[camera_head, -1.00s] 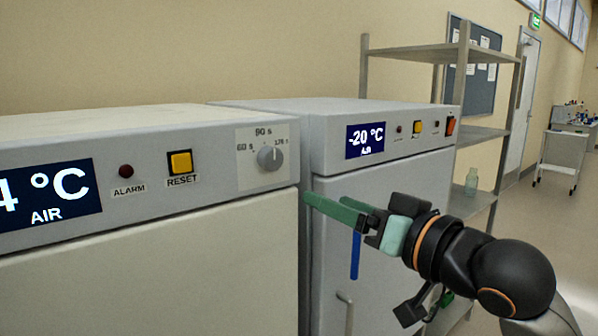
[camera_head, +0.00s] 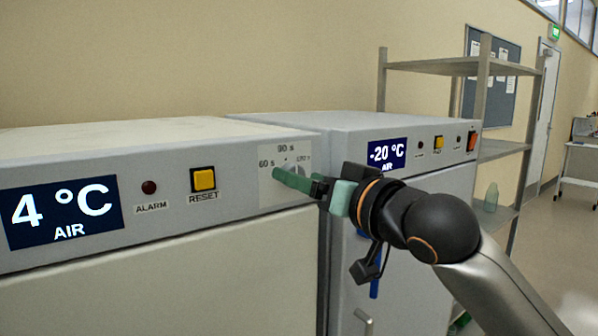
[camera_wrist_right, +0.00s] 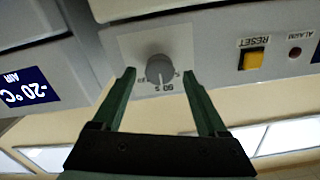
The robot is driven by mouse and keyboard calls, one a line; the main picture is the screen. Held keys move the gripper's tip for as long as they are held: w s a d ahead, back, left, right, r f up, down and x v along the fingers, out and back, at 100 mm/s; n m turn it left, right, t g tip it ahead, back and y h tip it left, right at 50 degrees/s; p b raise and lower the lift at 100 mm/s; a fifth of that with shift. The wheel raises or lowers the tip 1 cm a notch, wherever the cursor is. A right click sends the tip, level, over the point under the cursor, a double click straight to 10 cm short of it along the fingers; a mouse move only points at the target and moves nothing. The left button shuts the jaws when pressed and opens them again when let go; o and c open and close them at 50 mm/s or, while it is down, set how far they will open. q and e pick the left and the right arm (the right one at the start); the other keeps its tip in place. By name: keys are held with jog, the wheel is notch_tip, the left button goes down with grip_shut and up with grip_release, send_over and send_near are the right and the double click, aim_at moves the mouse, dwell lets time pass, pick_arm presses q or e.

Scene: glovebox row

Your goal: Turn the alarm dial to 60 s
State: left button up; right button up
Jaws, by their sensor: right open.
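The alarm dial (camera_wrist_right: 160,69) is a round grey knob on a pale label plate at the right end of the front 4 °C unit's panel. The plate is marked 60 s, 90 s and a third, blurred value. In the wrist view the panel appears upside down. My right gripper (camera_wrist_right: 159,76) is open, with one green finger on each side of the dial; I cannot tell whether they touch it. In the head view the right gripper (camera_head: 281,173) covers most of the dial. The pointer's setting is not clearly readable. My left gripper is out of view.
A second unit with a -20 °C display (camera_head: 387,153) stands to the right, then a metal shelf rack (camera_head: 482,95).

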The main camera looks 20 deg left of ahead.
jog(key=shift+x, duration=1)
jog(key=shift+c, duration=0.4)
grip_shut()
